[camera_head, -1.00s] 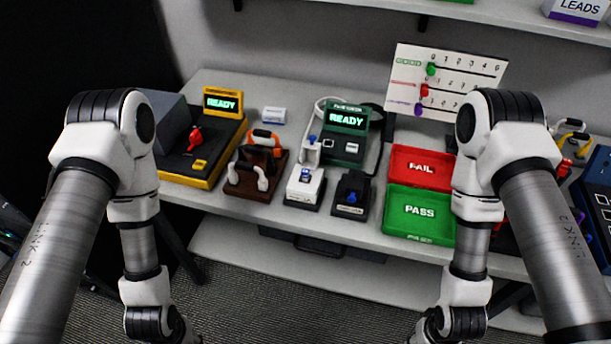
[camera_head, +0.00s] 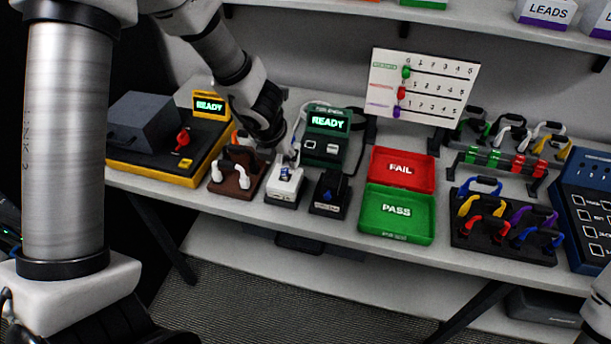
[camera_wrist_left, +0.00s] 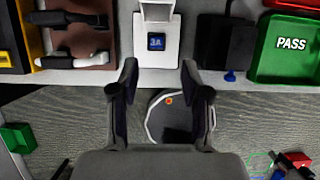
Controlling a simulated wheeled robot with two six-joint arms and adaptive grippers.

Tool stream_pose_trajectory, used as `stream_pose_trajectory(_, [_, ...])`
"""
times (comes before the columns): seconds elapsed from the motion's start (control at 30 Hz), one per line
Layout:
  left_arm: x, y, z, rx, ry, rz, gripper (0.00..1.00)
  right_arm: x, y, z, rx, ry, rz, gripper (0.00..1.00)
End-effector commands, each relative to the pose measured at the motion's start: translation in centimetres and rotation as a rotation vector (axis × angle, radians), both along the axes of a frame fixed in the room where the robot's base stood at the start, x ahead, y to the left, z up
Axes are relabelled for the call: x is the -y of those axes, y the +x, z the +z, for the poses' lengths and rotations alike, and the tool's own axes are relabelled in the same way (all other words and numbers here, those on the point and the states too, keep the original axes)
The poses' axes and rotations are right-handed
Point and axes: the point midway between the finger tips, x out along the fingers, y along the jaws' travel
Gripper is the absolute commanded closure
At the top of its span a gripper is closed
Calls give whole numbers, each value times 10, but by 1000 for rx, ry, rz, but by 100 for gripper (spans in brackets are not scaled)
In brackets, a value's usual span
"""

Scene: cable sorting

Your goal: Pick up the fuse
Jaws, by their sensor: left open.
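The fuse is a small blue block marked 3A (camera_wrist_left: 156,42), seated in a white holder (camera_wrist_left: 143,62) at the table's front edge. In the head view the fuse (camera_head: 286,171) shows as a blue patch on the white holder (camera_head: 283,193). My left gripper (camera_head: 279,150) reaches down from the upper left, close to the holder. In the left wrist view its two fingers (camera_wrist_left: 159,78) are apart and empty, pointing toward the holder, with the fuse ahead between their lines. My right gripper is out of view.
A brown rack (camera_head: 236,185) with handled leads stands left of the holder. A black holder (camera_head: 329,193) stands to its right, then the green PASS tray (camera_head: 397,236) and red FAIL tray (camera_head: 425,158). A green READY device (camera_head: 326,145) stands behind.

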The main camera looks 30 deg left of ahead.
Motion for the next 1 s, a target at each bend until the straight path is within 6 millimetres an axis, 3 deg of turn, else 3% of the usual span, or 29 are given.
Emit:
stream_pose_trajectory(0.07, [-1,5,2,18,0,0,53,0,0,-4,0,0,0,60])
stream_pose_trajectory(0.5, [-8,24,-64,15,3,-4,53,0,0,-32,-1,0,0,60])
stream_pose_trajectory(0.77, [-9,26,-67,16,3,-4,53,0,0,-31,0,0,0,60])
stream_pose_trajectory(0.9, [-9,26,-67,16,3,-4,96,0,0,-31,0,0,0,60])
stream_pose_trajectory(1.0, [-9,26,-67,16,3,-4,99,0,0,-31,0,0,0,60])
